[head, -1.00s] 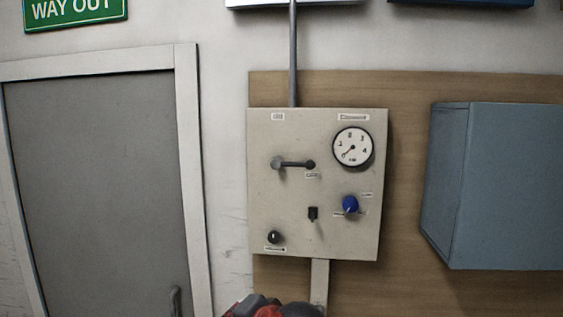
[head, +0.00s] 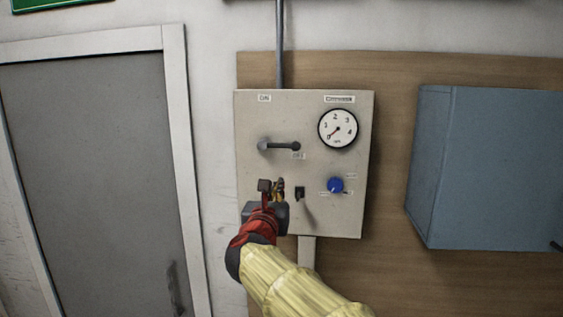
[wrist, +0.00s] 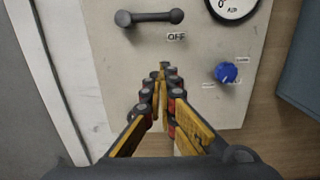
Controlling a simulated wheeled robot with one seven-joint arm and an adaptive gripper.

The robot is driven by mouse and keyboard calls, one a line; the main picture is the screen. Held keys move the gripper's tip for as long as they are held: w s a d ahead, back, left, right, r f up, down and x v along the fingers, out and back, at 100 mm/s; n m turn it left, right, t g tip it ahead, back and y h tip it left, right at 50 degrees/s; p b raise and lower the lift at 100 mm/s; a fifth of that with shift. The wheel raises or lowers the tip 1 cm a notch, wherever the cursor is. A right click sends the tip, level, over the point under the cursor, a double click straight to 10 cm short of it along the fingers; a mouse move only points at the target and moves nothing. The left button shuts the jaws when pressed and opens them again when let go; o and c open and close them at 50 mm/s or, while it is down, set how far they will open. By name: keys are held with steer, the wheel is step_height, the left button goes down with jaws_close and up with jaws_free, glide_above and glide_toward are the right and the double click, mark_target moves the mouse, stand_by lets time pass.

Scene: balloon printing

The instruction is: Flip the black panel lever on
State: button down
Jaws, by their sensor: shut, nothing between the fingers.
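The dark lever (head: 279,146) lies level on the beige panel (head: 355,205), with its right end by the OFF label and the ON label above its left end. It also shows at the top of the wrist view (wrist: 149,17). My gripper (head: 271,187) is in front of the panel's lower left part, below the lever. In the wrist view my gripper (wrist: 163,70) has its yellow and black fingers closed together with nothing between them. The fingertips point at the panel below the OFF label and appear apart from the lever.
My gripper hides the panel's lower left knob. A blue-grey box (head: 480,165) stands out from the wall at right. A grey door (head: 90,170) is at left.

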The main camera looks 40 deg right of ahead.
mark_target(279, 144)
steer(key=shift+w+d, duration=0.1)
stand_by(0.3)
steer(key=w+d+r+p, duration=0.1)
steer(key=w+d, duration=0.1)
steer(key=w+d+r+p, duration=0.2)
steer(key=d, duration=0.1)
steer(key=w+d+r+p, duration=0.1)
steer(key=w+d, duration=0.2)
steer(key=shift+r+p, duration=0.2)
steer(key=shift+p, duration=0.1)
steer(key=shift+s, duration=0.1)
